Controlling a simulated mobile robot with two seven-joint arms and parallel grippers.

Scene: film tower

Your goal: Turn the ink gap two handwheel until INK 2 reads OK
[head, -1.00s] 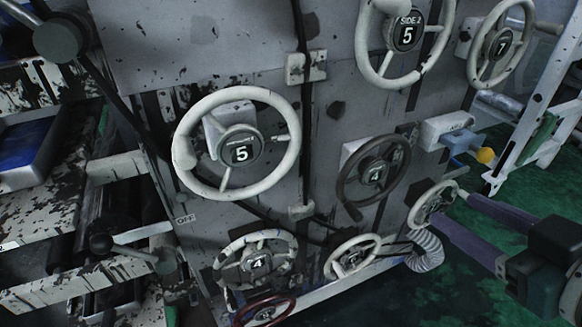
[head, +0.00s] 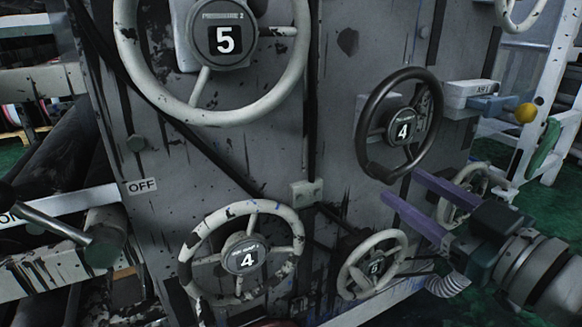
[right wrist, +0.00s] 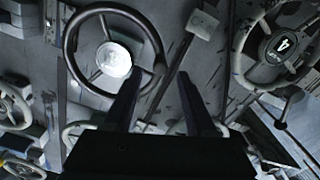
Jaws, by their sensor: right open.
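A worn cream handwheel (head: 243,250) at lower centre has a hub label that seems to begin "INK GAP" and shows a 4; its label number is too small to read surely. A dark handwheel (head: 403,124) at right also shows a 4, its label illegible. My right gripper (head: 402,187) has purple fingers, open and empty, just below the dark wheel in the head view. In the right wrist view the dark wheel (right wrist: 69,45) is ahead and left of the fingers, apparently not gripped. No INK 2 reading shows. My left gripper is not in view.
A large cream wheel (head: 290,85) shows 5 at upper left. A smaller cream wheel (head: 349,281) is below the dark one. An OFF plate (head: 142,186) and a lever (head: 55,219) are at left.

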